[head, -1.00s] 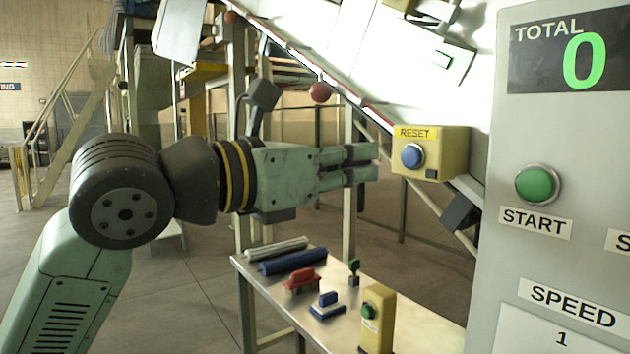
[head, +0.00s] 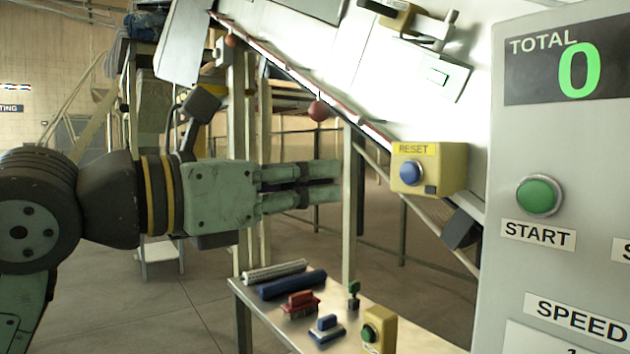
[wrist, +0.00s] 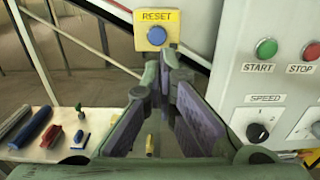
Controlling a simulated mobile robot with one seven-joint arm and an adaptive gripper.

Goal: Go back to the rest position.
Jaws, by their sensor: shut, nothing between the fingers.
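My gripper (head: 338,182) is level in the head view, pointing right, with its fingers together and nothing between them. It is left of the yellow RESET box (head: 440,168) with its blue button (head: 410,173), apart from it and a little lower in the picture. In the wrist view my gripper (wrist: 160,82) appears below the RESET box (wrist: 157,14), whose blue button (wrist: 156,36) is fully visible.
A metal table (head: 400,335) below holds rolls, a red stamp (head: 300,304), a blue stamp (head: 327,330) and a green-button box (head: 377,333). A grey control panel (head: 545,270) with START button (head: 539,195) stands at right. A sloped chute (head: 325,60) runs above.

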